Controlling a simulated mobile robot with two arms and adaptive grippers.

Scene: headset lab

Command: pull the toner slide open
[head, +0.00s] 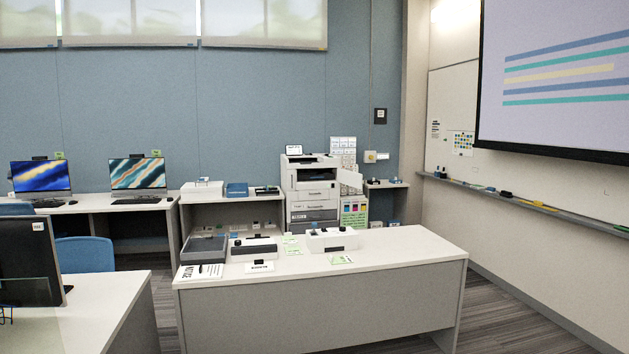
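A white multifunction printer (311,178) stands against the back wall, beyond the front white table. A dark opening shows in the printer's upper front. Below are drawers or trays (313,208) with dark labels, seemingly shut. A stand or sign with coloured squares (354,212) is beside the printer's lower right. Which part is the toner slide, and whether it is open, is too small to tell. Neither of my grippers is in view.
The front white table (380,253) stands between me and the printer, with white devices (332,240), a dark tray (203,249) and cards on it. A desk with a monitor (27,262) is at left. Carpet (500,305) is clear to the right of the table.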

